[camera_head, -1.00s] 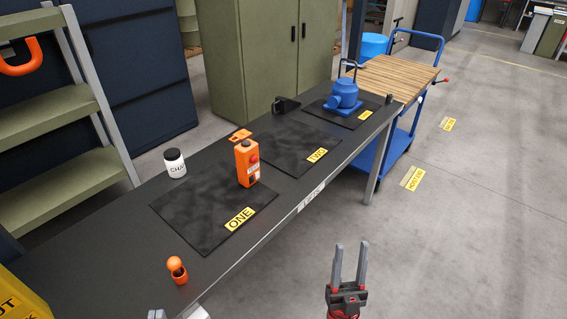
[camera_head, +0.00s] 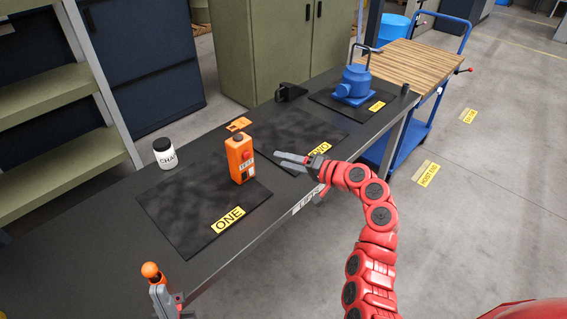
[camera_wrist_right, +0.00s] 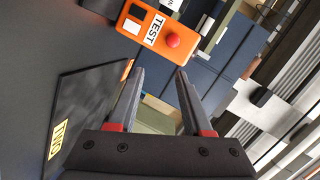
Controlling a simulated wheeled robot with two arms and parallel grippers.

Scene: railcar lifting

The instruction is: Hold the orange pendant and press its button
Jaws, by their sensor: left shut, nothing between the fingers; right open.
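The orange pendant (camera_head: 238,160) stands upright on the mat marked ONE (camera_head: 180,205). Its red button (camera_wrist_right: 172,40) and white TEST label face my right gripper, and the pendant (camera_wrist_right: 133,22) shows at the top of the right wrist view. My right gripper (camera_head: 278,158) is open and empty, to the right of the pendant, fingers pointing at it with a gap between. In its wrist view the gripper (camera_wrist_right: 160,72) has its fingertips just below the button. My left gripper (camera_head: 160,290) is shut at the near table edge, by a small orange-knobbed object (camera_head: 150,270), partly hiding it.
A white jar (camera_head: 164,154) stands left of the pendant, and an orange flat piece (camera_head: 239,124) lies behind it. A blue machine (camera_head: 354,84) sits on the far mat. A blue cart (camera_head: 405,72) with a wooden top stands beyond the table (camera_head: 85,235).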

